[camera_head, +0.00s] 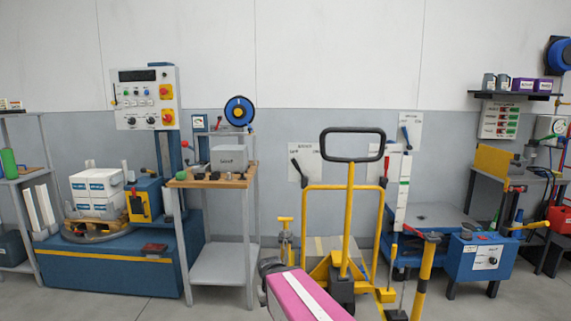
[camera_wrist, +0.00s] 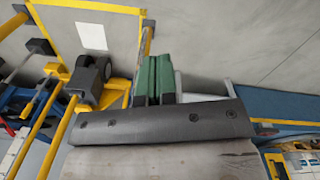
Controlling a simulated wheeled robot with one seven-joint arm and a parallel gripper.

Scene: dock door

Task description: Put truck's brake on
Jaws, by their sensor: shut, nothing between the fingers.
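The yellow pallet truck (camera_head: 348,228) stands upright in the middle of the head view, with a black loop handle (camera_head: 352,131) at the top of its shaft. Its dark wheel area (camera_head: 342,290) is low at the front, with a yellow pedal-like part (camera_head: 386,295) to the right. I cannot tell for certain which part is the brake. My gripper shows in the wrist view with its green fingers (camera_wrist: 153,79) together and empty. Yellow bars and a black rounded part (camera_wrist: 88,80) lie to their left, apart from the fingers. In the head view my pink arm hides part of the truck's lower left.
A wooden-topped bench (camera_head: 212,180) and a blue turntable machine (camera_head: 115,265) stand to the left. A blue dock unit (camera_head: 480,258) and a yellow-and-black post (camera_head: 424,277) are to the right. Open floor shows between bench and truck.

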